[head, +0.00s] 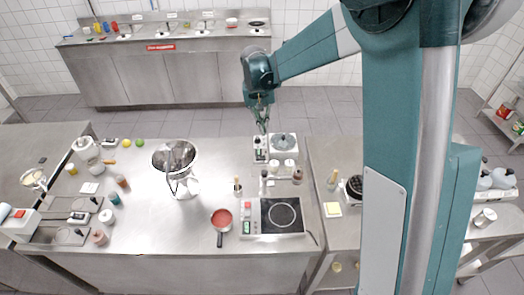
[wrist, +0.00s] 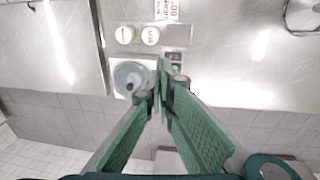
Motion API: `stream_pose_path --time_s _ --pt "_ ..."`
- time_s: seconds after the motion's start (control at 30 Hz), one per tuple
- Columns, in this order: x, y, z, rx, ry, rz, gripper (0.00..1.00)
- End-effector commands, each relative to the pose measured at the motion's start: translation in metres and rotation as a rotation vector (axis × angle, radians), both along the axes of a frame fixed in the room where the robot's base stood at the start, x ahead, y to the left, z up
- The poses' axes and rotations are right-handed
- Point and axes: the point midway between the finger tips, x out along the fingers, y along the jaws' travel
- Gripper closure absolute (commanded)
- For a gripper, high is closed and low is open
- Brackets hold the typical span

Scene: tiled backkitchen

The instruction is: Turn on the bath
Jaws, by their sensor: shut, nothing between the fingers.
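The bath looks to be the small white and steel unit (head: 284,146) at the back edge of the middle counter, with a round grey lid and a dark control panel (head: 260,154) on its left side. In the wrist view the unit's round lid (wrist: 129,76) is left of my fingers and part of its panel (wrist: 175,59) shows just beyond the fingertips. My gripper (head: 264,127) points down above the panel side of the unit. In the wrist view my gripper (wrist: 163,82) is shut and empty. The fingers hide part of the panel, and contact cannot be told.
Two white-lidded jars (wrist: 150,36) stand close by the unit. A hot plate (head: 281,215), a red-filled saucepan (head: 221,220) and a large steel pot (head: 176,166) share the counter. Another counter (head: 166,70) stands behind.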

Motion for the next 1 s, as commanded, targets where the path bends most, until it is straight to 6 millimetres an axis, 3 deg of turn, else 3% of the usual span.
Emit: stream_pose_path --time_s 0.4,1.0 --pt "0.023 0.025 -0.032 -0.025 0.046 -0.006 1.00" --pt "0.023 0.025 -0.039 -0.026 0.047 -0.007 1.00"
